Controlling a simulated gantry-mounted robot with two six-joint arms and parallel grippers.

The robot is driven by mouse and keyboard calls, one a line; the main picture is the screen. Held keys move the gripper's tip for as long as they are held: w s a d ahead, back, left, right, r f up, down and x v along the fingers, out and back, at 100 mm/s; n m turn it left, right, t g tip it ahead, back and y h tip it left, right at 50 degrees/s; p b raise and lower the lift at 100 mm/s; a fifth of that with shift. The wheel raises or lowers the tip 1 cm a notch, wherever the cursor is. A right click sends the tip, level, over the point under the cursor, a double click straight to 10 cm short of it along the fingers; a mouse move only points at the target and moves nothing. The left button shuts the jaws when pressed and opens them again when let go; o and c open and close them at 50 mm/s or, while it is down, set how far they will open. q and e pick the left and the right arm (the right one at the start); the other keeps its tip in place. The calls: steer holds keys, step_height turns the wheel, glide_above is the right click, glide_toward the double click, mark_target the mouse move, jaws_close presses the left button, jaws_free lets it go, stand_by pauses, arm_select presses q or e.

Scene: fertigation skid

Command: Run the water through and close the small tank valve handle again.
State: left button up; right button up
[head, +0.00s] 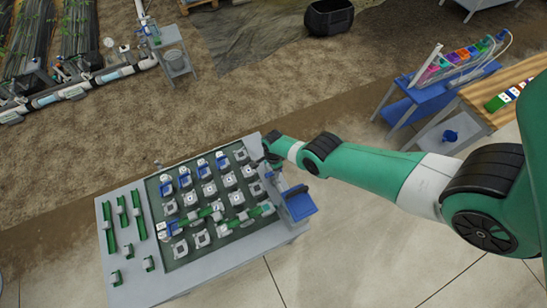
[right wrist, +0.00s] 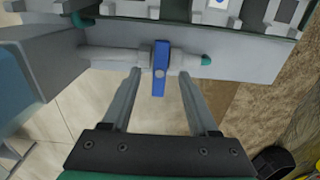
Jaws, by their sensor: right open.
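The valve handle (right wrist: 160,72) is a blue lever on a short grey pipe (right wrist: 112,54) in the right wrist view. It stands across the pipe, pointing down in the picture. The pipe ends in a teal tip (right wrist: 206,60) at right. My right gripper (right wrist: 160,78) is open, one finger on each side of the handle, with gaps visible on both sides. In the head view my right gripper (head: 272,155) is at the far right corner of the grey bench, where I cannot make out the handle. No running water is visible. My left gripper is not in view.
The bench (head: 118,218) carries a dark green tray with several grey and blue blocks and green pieces. A blue box (head: 300,204) is at its right end. A blue cart (head: 428,97) and a wooden table (head: 475,115) stand at right. Open floor lies between.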

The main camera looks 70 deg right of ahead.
step_height(320, 180, down, 4)
steer(key=b, duration=0.3)
steer(key=shift+c, duration=0.3)
jaws_close()
stand_by(1.0)
